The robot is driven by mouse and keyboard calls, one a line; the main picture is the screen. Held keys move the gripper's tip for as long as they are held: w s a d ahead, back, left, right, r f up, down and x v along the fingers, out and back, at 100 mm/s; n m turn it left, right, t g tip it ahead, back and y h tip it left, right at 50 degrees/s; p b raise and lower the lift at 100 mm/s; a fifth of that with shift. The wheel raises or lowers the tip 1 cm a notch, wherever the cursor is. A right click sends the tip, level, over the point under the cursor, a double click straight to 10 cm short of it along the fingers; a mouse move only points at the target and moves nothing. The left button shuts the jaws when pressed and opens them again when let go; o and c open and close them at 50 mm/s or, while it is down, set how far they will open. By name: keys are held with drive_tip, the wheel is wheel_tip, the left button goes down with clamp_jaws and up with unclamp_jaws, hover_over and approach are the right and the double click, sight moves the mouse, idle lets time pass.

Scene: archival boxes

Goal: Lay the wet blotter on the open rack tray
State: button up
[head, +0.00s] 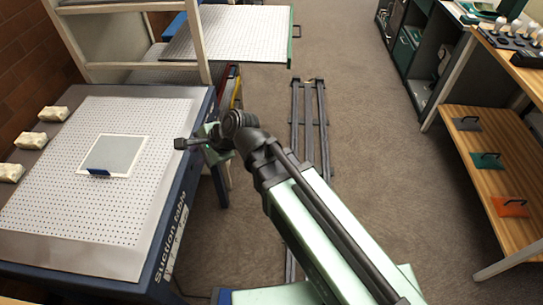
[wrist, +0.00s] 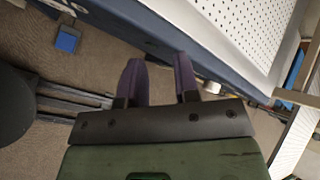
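The blotter, a grey sheet with a white border (head: 115,156), lies flat on the perforated top of the suction table (head: 75,215). A dark blue tab sits at its near edge. The open rack tray (head: 262,36) is a white perforated sheet with a green edge, extending from the rack at the top; its visible surface is bare. My gripper (head: 183,143) is at the right edge of the suction table, to the right of the blotter and apart from it. In the wrist view my gripper (wrist: 159,78) has its two purple-padded fingers apart with nothing between them.
Several wrapped cream blocks (head: 41,140) line the suction table's left side. The pale rack frame (head: 140,67) stands at the table's far end. Floor rails (head: 310,120) run along the aisle. A wooden shelf unit (head: 500,165) with handled plates is at right.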

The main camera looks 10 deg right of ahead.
drive_tip(key=s+d+f+n+g+h, duration=0.1)
drive_tip(key=d+n+h, duration=0.3)
drive_tip(key=d, duration=1)
drive_tip(key=s+d+f+n+g+h, duration=0.1)
drive_tip(key=d+n, duration=0.6)
drive_tip(key=d, duration=0.7)
wheel_tip(320, 180, down, 3)
drive_tip(key=s+h, duration=0.1)
drive_tip(key=h, duration=0.2)
drive_tip(key=shift+s+d+g, duration=0.25)
drive_tip(key=shift+d+g, duration=0.1)
drive_tip(key=shift+g, duration=0.05)
drive_tip(key=shift+o, duration=0.5)
drive_tip(key=shift+r, duration=0.1)
